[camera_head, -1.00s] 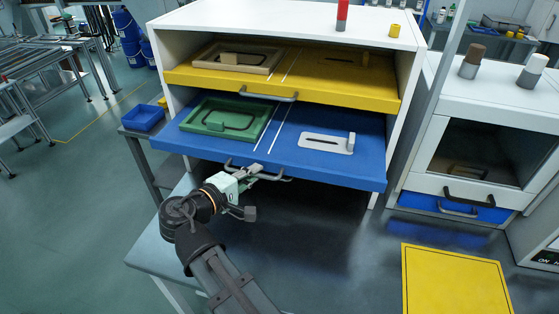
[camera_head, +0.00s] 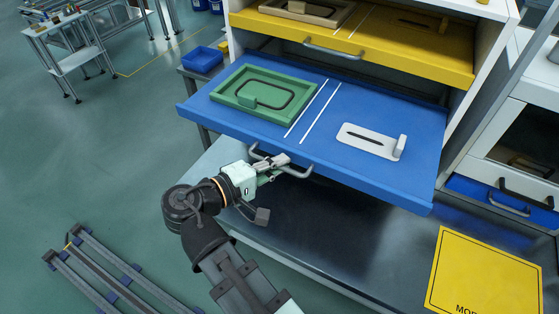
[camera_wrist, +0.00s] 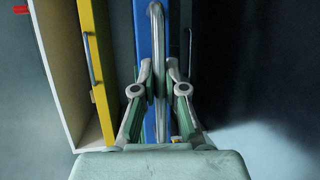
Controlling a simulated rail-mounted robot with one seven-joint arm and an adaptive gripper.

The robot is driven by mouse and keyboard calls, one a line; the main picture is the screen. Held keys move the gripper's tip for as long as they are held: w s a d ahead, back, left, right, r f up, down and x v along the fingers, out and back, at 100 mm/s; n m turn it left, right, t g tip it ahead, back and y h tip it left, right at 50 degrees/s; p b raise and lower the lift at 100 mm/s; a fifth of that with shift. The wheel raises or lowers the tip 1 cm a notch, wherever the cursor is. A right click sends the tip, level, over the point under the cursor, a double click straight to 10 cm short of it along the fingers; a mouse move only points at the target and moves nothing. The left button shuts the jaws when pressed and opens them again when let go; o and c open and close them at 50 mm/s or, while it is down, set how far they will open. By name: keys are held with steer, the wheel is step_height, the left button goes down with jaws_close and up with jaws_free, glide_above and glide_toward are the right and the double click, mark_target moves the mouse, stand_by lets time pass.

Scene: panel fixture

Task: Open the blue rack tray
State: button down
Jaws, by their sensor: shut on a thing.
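The blue rack tray (camera_head: 330,178) is slid well out of the white cabinet, below the yellow tray. It carries a green frame-shaped holder (camera_head: 238,104) on its left and a white slotted plate (camera_head: 357,139) on its right, with white stripes between them. My gripper (camera_head: 280,165) is at the tray's front edge, shut on the grey bar handle (camera_head: 300,172). In the wrist view my gripper (camera_wrist: 158,85) has its fingers on both sides of the handle (camera_wrist: 155,35), with the blue tray front (camera_wrist: 143,40) behind it.
The yellow tray (camera_head: 390,58) sits above, with its own handle (camera_head: 332,50). A grey bench surface (camera_head: 310,238) lies below the blue tray. A yellow panel (camera_head: 485,275) is at the lower right. A small blue bin (camera_head: 203,58) stands at the left.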

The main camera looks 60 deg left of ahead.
steer(key=c, duration=1.2)
jaws_free()
steer(key=s+r, duration=0.2)
steer(key=s, duration=0.9)
steer(key=shift+s+d+r, duration=0.15)
steer(key=shift+s+d, duration=0.2)
steer(key=shift+s, duration=0.05)
